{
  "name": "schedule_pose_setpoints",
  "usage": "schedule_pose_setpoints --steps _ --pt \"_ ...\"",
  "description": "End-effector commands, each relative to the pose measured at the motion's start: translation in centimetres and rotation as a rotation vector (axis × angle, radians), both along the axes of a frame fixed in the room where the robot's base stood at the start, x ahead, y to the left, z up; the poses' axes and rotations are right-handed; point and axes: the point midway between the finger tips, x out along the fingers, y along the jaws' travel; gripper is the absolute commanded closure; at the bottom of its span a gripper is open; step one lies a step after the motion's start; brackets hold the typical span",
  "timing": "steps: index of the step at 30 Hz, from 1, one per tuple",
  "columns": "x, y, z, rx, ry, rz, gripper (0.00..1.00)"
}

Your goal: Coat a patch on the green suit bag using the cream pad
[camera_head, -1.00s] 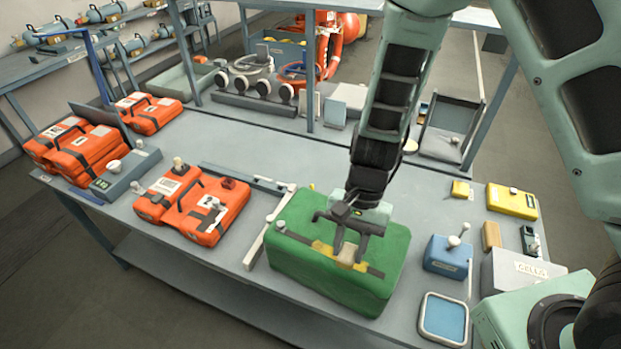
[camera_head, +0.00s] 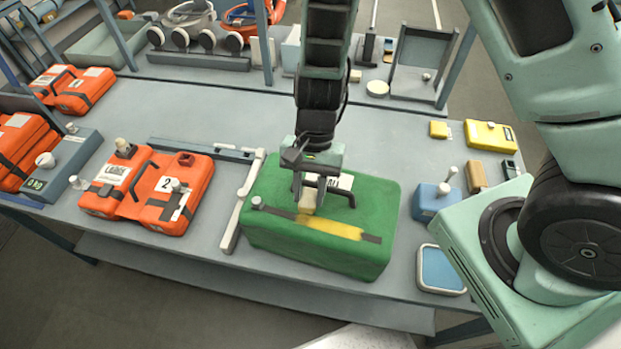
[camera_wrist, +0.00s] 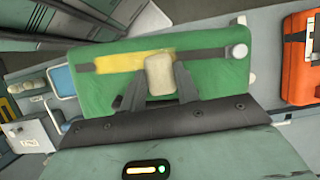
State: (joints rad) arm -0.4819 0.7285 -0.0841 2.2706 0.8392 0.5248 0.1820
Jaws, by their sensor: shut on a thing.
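The green suit bag (camera_head: 375,235) lies on the bench in the middle of the head view, with a dark strap, a black handle and a white label. A yellow patch (camera_head: 333,228) is smeared along the strap; it also shows in the wrist view (camera_wrist: 120,64). My gripper (camera_head: 307,198) is over the left half of the bag, pointing down. It is shut on the cream pad (camera_wrist: 158,76), which shows between the fingertips at the end of the yellow patch. I cannot tell for certain whether the pad touches the bag.
To the right are a blue box (camera_head: 432,203), a blue-topped tray (camera_head: 440,270), a yellow case (camera_head: 490,136) and a tan block (camera_head: 476,177). The bench behind the bag is mostly clear.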

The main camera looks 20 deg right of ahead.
Motion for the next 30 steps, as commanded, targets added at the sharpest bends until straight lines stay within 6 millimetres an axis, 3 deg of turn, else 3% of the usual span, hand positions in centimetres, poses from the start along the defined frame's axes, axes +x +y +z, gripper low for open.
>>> schedule_pose_setpoints --steps 10,30 --pt "-0.7 0.7 -4.0 -0.001 0.002 0.0 0.87" --pt "-2.9 2.3 -3.5 0.0 -0.003 -0.006 0.87"
